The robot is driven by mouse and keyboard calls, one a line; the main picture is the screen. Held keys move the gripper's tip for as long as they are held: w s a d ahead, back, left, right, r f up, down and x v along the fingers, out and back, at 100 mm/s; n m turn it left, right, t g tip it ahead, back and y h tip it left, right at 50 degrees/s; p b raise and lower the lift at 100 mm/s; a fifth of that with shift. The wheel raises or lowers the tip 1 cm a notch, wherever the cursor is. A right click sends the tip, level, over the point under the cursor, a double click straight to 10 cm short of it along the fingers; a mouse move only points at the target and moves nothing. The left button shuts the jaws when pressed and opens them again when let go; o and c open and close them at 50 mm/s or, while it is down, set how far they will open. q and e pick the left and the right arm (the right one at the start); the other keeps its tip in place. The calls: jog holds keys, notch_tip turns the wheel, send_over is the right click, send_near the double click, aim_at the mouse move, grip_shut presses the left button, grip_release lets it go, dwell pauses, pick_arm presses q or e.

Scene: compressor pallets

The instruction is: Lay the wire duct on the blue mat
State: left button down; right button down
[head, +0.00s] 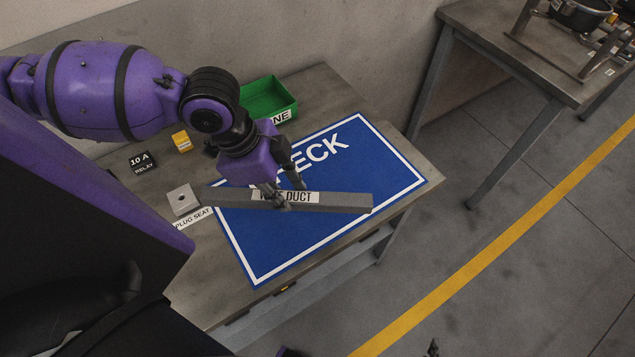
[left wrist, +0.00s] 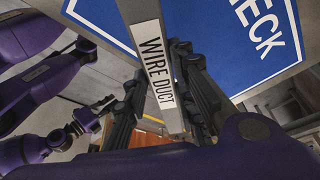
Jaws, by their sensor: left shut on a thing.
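The wire duct (head: 340,202) is a long grey bar with a white "WIRE DUCT" label. My left gripper (head: 283,198) is shut on it near its middle. In the left wrist view the duct (left wrist: 150,50) runs between the black fingers. The blue mat (head: 262,258), with a white border and "CHECK" lettering, lies on the table under the duct. The duct's left end reaches past the mat's left edge. I cannot tell for sure how far the duct is above the mat. My right arm shows in the left wrist view; its gripper (left wrist: 100,106) is small and its jaws are unclear.
On the table (head: 325,90) stand a green bin (head: 268,98), a yellow block (head: 182,141), a black relay (head: 143,161) and a grey plug seat (head: 183,199), left of or behind the mat. A second table (head: 480,40) with a metal frame stands at the back right.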

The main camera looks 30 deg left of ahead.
pick_arm(q)
jog(key=shift+s+a+r+m, duration=0.3)
jog(key=shift+r+m, duration=0.05)
jog(key=shift+r, duration=0.15)
jog(key=shift+s+a+r+m, duration=0.3)
jog(key=shift+r+m, duration=0.05)
jog(key=shift+r, duration=0.3)
jog(key=shift+g, duration=0.3)
jog(key=w+f, duration=0.2)
jog(key=w, duration=0.2)
jog(key=w+d+f+b, duration=0.1)
jog(key=w+f, duration=0.2)
jog(key=w, duration=0.1)
jog(key=w+f+b, duration=0.1)
jog(key=w+f, duration=0.2)
jog(key=w, duration=0.1)
jog(key=shift+w+d+f, duration=0.15)
jog(key=shift+w+f, duration=0.1)
jog(key=shift+w, duration=0.1)
jog(key=shift+w+f, duration=0.3)
jog(key=f, duration=0.3)
jog(key=shift+w+f, duration=0.3)
jog(key=shift+f, duration=0.1)
pick_arm(e)
jog(key=shift+s+d+f, duration=0.25)
jog(key=shift+f, duration=0.3)
jog(key=shift+s+d+f, duration=0.25)
jog(key=shift+f, duration=0.25)
